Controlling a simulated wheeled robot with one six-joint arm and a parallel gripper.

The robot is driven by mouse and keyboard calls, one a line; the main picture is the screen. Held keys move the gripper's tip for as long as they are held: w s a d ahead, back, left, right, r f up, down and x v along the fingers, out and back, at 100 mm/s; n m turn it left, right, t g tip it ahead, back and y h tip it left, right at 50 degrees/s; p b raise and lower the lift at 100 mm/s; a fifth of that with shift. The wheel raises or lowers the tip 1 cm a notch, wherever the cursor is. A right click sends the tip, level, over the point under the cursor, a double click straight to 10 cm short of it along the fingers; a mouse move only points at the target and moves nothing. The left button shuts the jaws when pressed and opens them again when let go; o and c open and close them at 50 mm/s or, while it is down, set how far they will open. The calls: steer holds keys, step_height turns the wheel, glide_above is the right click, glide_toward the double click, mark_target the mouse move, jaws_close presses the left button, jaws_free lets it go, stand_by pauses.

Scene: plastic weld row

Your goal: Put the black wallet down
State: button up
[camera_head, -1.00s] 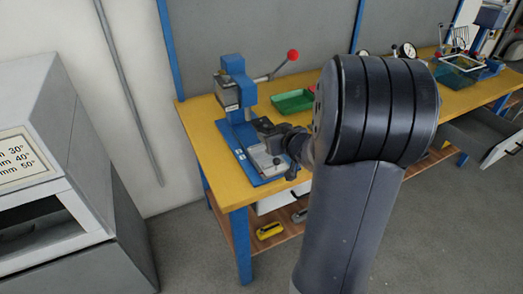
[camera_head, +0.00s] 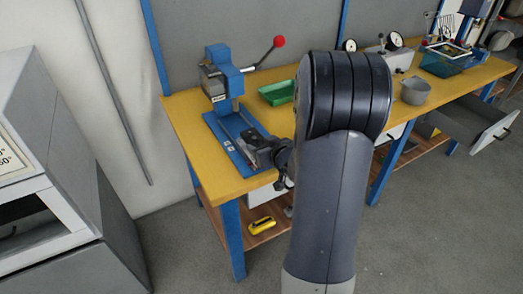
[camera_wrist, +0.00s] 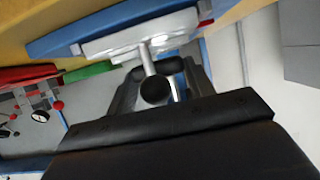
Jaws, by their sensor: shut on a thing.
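My gripper (camera_wrist: 160,85) is dark, with its two fingers on either side of a rod with a black knob (camera_wrist: 155,90) in the wrist view. It is shut on the black wallet, whose outline I cannot tell apart from the dark parts around it. A wide black flat shape fills the lower wrist view. In the head view my gripper (camera_head: 262,153) is small and partly behind my arm, over the front end of the blue press base (camera_head: 225,140). A pale metal block (camera_wrist: 115,45) on a blue base shows close by in the wrist view.
The blue press (camera_head: 222,72) has a lever with a red ball (camera_head: 278,41). A green tray (camera_head: 276,93) lies behind my arm on the yellow bench (camera_head: 190,130). A grey pot (camera_head: 415,91) stands further right. An open drawer (camera_head: 485,125) juts out. Bare bench shows left of the press.

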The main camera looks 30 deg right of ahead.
steer(key=shift+f, duration=0.55)
steer(key=shift+f+b, duration=0.3)
steer(key=shift+b, duration=0.05)
steer(key=o, duration=1.1)
steer(key=shift+r, duration=0.1)
steer(key=shift+c, duration=0.2)
